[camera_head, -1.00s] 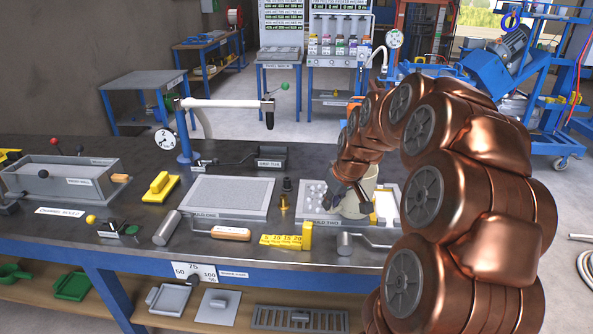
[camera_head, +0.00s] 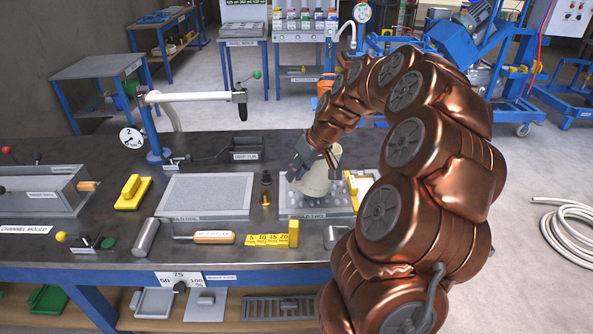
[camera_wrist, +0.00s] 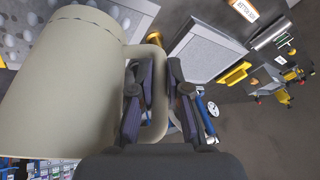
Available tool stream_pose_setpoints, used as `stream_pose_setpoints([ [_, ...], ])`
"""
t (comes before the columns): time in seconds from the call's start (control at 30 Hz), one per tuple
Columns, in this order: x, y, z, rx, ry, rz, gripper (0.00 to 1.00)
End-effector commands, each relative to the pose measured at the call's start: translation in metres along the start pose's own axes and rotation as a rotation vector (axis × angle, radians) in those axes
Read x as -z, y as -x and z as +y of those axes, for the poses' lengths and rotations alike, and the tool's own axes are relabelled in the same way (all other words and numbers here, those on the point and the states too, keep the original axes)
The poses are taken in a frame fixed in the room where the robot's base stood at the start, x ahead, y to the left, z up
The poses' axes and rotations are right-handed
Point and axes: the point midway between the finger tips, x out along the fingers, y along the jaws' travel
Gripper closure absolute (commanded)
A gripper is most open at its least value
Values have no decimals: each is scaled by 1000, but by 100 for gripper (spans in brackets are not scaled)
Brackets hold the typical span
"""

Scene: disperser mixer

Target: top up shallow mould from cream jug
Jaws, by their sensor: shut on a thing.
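The jug fills the left of the wrist view (camera_wrist: 62,75). My gripper (camera_head: 304,152) is shut on its handle, which passes between the fingers (camera_wrist: 155,85) in the wrist view. Part of MOULD TWO, with rounded bumps or hollows, shows at the top left there (camera_wrist: 100,12). The jug hides part of this mould, and its mouth and any stream cannot be made out. A second flat mould (camera_head: 207,196) lies to the left with a grey surface.
A yellow stepped gauge (camera_head: 270,238), a roller with a wooden handle (camera_head: 213,237) and a dark tub (camera_head: 245,150) stand around the moulds. A white swing arm on a blue post (camera_head: 153,130) stands at the back left. The channel mould (camera_head: 40,190) is at far left.

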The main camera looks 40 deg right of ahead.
Motion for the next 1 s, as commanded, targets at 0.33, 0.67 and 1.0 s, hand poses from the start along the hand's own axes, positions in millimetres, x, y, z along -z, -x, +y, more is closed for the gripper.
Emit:
stream_pose_setpoints([
  [0.33, 8, 24, -8, 154, -71, 4, 100],
  [0.67, 13, 38, -2, 313, -146, 5, 100],
  [1.0, 14, 47, 3, 449, -205, 5, 100],
])
